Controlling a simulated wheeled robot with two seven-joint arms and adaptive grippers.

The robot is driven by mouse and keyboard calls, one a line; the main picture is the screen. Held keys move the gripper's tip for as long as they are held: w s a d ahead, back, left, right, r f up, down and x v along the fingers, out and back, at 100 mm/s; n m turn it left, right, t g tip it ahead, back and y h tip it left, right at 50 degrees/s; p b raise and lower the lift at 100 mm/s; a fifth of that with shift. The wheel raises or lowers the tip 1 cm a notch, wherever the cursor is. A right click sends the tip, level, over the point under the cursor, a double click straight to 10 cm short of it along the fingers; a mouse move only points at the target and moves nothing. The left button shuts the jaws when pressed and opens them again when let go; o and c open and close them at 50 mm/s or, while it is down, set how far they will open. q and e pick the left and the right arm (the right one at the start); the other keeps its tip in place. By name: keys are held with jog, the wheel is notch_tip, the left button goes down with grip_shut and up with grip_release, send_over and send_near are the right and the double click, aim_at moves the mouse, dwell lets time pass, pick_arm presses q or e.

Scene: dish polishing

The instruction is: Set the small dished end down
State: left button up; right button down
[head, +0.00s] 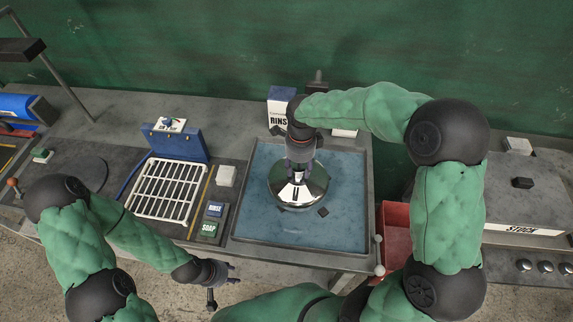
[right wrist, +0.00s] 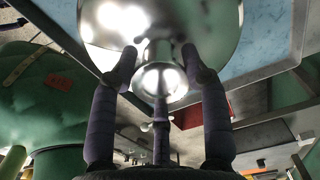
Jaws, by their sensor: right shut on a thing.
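The small dished end (head: 312,190) is a shiny, mirror-like metal dome with a knob-like part on top. It is over the blue-floored tray (head: 345,225); I cannot tell whether it touches the floor. My right gripper (head: 298,172) comes down from above and is shut on the knob. In the right wrist view the fingers (right wrist: 160,70) close around the round shiny knob, with the dished end (right wrist: 200,22) beyond it. My left gripper (head: 233,273) is empty at the bench's front edge, its fingers apart, well away from the dished end.
Left are a white rack (head: 165,190), RINSE (head: 215,209) and SOAP (head: 208,230) pads, and a white block (head: 226,175). A RINSE box (head: 279,95) stands behind. A red bin (head: 396,235) is right.

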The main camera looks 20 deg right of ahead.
jog(key=shift+w+d+f, duration=0.15)
jog(key=shift+d+f, duration=0.55)
jog(key=shift+f, duration=0.05)
jog(key=shift+w+d+f, duration=0.15)
jog(key=shift+d+f, duration=0.55)
jog(key=shift+f, duration=0.05)
jog(key=shift+d+f, duration=0.2)
jog(key=shift+f, duration=1.55)
jog(key=shift+b, duration=0.3)
jog(key=shift+f, duration=0.1)
jog(key=c, duration=0.6)
grip_release()
jog(key=shift+s+f, duration=0.1)
notch_tip(320, 180, up, 12)
jog(key=shift+r+p, duration=0.15)
jog(key=shift+p, duration=0.45)
